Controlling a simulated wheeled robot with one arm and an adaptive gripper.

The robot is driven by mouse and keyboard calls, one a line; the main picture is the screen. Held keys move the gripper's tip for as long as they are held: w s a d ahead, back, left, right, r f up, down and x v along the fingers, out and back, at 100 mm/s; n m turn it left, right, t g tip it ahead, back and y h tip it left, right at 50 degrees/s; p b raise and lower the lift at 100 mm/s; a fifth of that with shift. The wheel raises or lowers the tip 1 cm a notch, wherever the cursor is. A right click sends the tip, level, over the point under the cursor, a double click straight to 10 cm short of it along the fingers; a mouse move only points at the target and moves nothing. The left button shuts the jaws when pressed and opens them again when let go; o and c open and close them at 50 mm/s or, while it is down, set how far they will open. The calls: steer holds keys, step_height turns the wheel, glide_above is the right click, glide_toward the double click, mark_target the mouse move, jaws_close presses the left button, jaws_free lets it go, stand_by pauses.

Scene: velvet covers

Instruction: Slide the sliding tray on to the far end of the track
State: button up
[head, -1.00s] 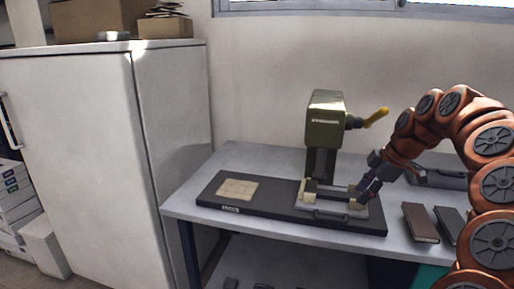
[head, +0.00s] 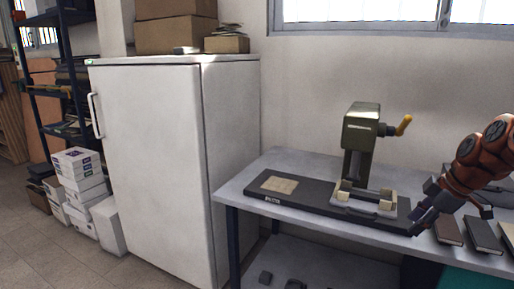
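The sliding tray (head: 354,209) is a light grey plate with cream end blocks and a front handle. It sits on the dark track base (head: 310,200), right of its middle, under the green press (head: 361,128) with a yellow-handled lever. A cream square pad (head: 279,185) lies on the left part of the base. My gripper (head: 417,226) is at the right end of the base, right of the tray and apart from it. Its fingers are small and dark here, so I cannot tell whether they are open.
Dark book-like covers (head: 483,236) lie on the grey table (head: 236,190) at the right, close to my gripper. A white cabinet (head: 155,150) stands left of the table. Boxes (head: 82,180) and a dark shelf stand further left. The table's left corner is clear.

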steer(key=s+a+f+m+g, duration=0.1)
steer(key=s+a+m, duration=0.1)
steer(key=s+a, duration=0.55)
steer(key=s+a+f+m+g, duration=0.15)
steer(key=s+a, duration=0.25)
steer(key=a, duration=0.7)
steer(key=s+a+f+m+g+h, duration=0.15)
steer(key=s+f+m, duration=0.4)
steer(key=s, duration=0.55)
steer(key=s+a+f+m+g+h, duration=0.15)
steer(key=s+f+m+g, duration=0.35)
steer(key=s, duration=0.7)
step_height(320, 180, up, 15)
steer(key=w+n+t+p, duration=0.1)
steer(key=t+p, duration=0.2)
steer(key=p, duration=1.2)
steer(key=shift+w+d+t, duration=0.15)
steer(key=shift+d+t, duration=0.1)
steer(key=shift+t, duration=0.05)
steer(key=shift+d, duration=0.1)
